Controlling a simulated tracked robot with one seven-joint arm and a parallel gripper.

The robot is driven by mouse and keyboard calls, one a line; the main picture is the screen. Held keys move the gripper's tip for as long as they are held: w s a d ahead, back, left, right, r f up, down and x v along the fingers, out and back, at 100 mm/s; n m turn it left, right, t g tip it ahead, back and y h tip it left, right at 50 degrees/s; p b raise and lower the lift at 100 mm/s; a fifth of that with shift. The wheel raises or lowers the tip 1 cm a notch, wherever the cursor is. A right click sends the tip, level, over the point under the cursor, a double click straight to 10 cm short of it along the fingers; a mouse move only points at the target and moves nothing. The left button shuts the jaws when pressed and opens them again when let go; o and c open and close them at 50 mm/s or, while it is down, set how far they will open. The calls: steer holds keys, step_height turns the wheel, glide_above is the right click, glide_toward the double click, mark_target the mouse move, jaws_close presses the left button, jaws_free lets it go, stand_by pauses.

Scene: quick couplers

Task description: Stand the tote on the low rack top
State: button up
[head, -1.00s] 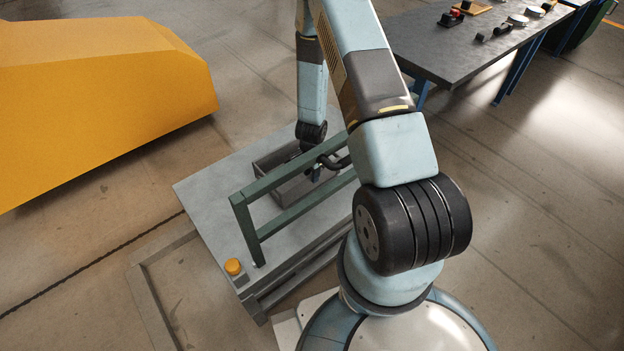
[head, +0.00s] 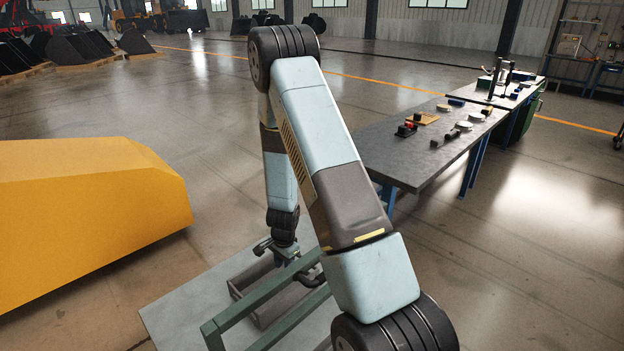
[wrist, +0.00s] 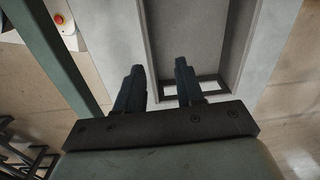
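The grey open tote (head: 236,291) sits on the light grey low rack top (head: 175,307), behind the green rail, with its floor level. It looks upright. In the wrist view the tote (wrist: 241,45) shows from above, its inside bare and a slot in its near end. My gripper (head: 283,258) is over the tote's far end in the head view. In the wrist view the fingers of my gripper (wrist: 160,72) are apart with nothing seen held between them. I cannot tell whether they touch the tote's rim.
A green rail frame (head: 258,300) stands along the rack's near side, close to my arm. A large yellow block (head: 85,215) stands at left. A dark workbench (head: 400,160) with small coupler parts is at right. Open floor lies behind.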

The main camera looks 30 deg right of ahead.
steer(key=s+a+r+n+t, duration=0.1)
steer(key=r+n, duration=0.1)
steer(key=r, duration=0.9)
steer(key=s+a+r+n+t+y, duration=0.1)
steer(key=s+a+r+n, duration=0.15)
steer(key=r, duration=0.75)
steer(key=s+r+n+t, duration=0.1)
steer(key=r+n, duration=0.2)
steer(key=r, duration=0.8)
steer(key=s+d+r+n+t+h, duration=0.1)
steer(key=s+r+n, duration=0.5)
steer(key=s+r, duration=1.1)
steer(key=s+t, duration=0.1)
steer(key=s, duration=0.3)
steer(key=shift+d, duration=0.4)
